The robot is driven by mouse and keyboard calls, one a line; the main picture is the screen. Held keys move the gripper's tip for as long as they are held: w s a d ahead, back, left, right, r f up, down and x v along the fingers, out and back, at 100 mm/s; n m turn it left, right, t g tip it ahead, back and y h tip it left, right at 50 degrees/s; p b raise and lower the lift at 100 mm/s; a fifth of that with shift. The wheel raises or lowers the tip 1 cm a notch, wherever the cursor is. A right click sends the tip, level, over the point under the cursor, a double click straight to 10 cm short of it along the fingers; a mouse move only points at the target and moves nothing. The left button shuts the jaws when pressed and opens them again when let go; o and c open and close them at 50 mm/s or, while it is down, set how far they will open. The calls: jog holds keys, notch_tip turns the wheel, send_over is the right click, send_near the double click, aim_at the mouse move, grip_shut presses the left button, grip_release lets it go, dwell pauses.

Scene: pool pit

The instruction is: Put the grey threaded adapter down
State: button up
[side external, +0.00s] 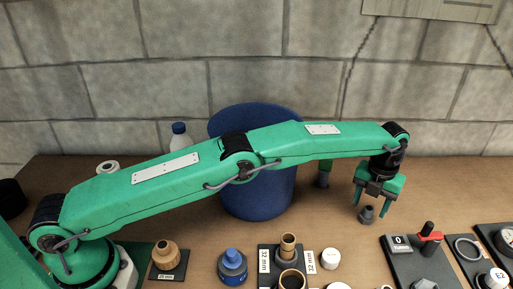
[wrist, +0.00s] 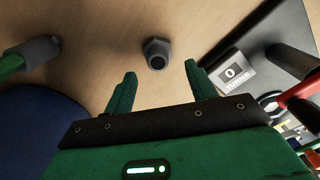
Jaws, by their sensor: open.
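The grey threaded adapter (side external: 367,214) rests on the brown table below my gripper (side external: 375,204) in the side external view. In the wrist view the adapter (wrist: 157,53) shows its dark round opening and sits just beyond the fingertips, between their lines. My gripper (wrist: 158,70) is open there, with its two green fingers spread and nothing between them. In the side external view the fingers point down, one on each side above the adapter. I see no contact between the fingers and the adapter.
A dark blue bin (side external: 252,197) stands behind my arm. A green tool with a grey end (side external: 323,175) is left of the gripper. A dark board with a "0 TURNS" label (side external: 399,243) and red lever lies to the right. Fittings and 32 mm holders (side external: 265,262) stand in front.

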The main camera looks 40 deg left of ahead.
aim_at(368, 210)
jog(key=shift+r, duration=1.7)
jog(key=shift+r, duration=0.1)
